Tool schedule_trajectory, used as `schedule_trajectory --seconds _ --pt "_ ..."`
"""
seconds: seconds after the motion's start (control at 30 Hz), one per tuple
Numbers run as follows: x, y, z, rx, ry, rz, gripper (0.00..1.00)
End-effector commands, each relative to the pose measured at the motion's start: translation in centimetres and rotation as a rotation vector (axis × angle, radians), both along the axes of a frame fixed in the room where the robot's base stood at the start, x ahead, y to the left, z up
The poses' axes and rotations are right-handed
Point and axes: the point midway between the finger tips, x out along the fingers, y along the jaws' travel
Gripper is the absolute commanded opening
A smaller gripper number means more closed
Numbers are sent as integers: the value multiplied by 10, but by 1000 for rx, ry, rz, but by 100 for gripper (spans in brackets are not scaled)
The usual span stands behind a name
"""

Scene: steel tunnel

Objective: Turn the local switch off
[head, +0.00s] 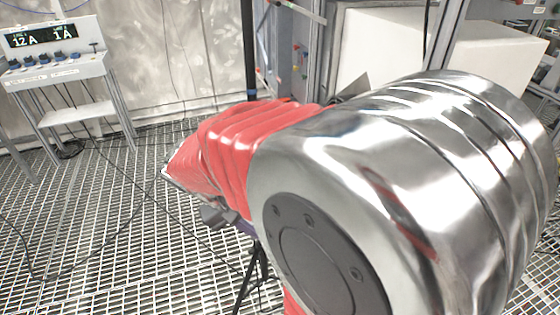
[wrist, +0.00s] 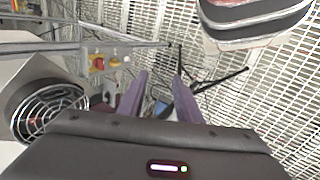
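In the wrist view, a small light box (wrist: 104,62) carries a red knob on a yellow plate (wrist: 97,64) and a smaller yellowish part beside it. It may be the local switch, but no label is readable and its setting cannot be told. In the head view, a narrow panel with small coloured parts (head: 298,60) stands on the frame behind my arm; its details are too small to read. My gripper (wrist: 160,77) shows two purple fingers spread apart with nothing between them. The box is left of the fingers and apart from them. My arm hides most of the gripper in the head view.
A round fan-like grille (wrist: 50,110) is at the left of the wrist view. A console (head: 55,60) reading 12 A and 1 A stands at the back left. Cables run over the grated floor (head: 90,210). Metal posts (head: 312,50) and white blocks (head: 385,45) stand behind my arm.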

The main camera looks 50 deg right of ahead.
Motion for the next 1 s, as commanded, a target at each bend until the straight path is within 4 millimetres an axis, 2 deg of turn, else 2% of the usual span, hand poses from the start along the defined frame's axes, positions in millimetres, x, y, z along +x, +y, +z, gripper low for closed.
schedule_trajectory --seconds 0.53,1.0 --pt "0 -94 -46 -349 269 -160 31" --pt "5 -163 -96 -666 404 -170 31"
